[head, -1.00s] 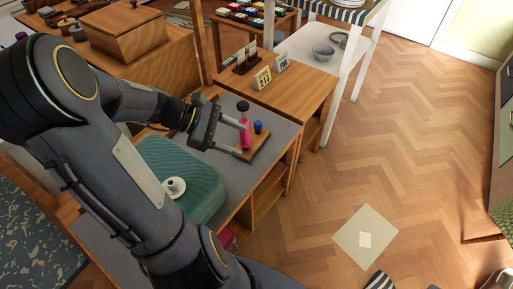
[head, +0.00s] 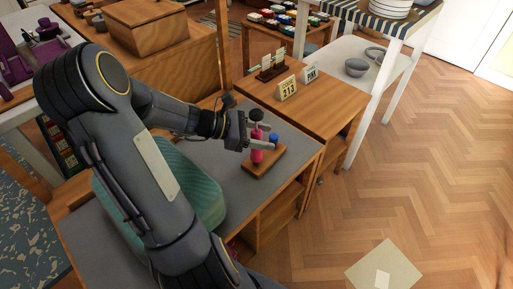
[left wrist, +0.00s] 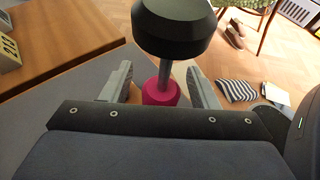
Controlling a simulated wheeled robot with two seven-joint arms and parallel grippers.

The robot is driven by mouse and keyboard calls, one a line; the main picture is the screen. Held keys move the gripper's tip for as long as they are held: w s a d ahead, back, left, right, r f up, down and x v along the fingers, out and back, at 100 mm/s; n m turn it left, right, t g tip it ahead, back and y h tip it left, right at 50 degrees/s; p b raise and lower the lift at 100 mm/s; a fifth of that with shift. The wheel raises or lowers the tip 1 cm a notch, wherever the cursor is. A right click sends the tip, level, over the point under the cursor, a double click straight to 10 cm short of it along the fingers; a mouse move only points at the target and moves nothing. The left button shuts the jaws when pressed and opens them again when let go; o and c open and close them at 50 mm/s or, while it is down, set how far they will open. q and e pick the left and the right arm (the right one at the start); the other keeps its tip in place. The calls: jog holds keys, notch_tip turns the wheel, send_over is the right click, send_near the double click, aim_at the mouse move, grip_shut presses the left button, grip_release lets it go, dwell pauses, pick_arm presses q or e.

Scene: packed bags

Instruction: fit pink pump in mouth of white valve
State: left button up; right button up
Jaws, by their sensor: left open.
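The pink pump (head: 257,156) stands upright on a small wooden board (head: 273,163), beside a blue-topped piece (head: 274,139). It has a black knob (head: 257,115) on top. My left gripper (head: 262,142) is open, with its fingers at the pump's upper part, below the knob. In the left wrist view, the black knob (left wrist: 176,28), grey stem (left wrist: 164,72) and pink body (left wrist: 160,93) stand between the two parted fingers of the left gripper (left wrist: 160,85). I cannot tell whether a finger touches the pump. The white valve is not visible now. My right gripper is not in view.
The teal bag (head: 205,185) lies on the grey bench top (head: 225,170), partly behind my left arm. A wooden cabinet (head: 320,105) with number signs (head: 287,89) stands behind the board. A wooden box (head: 146,27) is at the back left.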

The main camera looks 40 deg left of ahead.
pick_arm(q)
jog(key=c, duration=1.1)
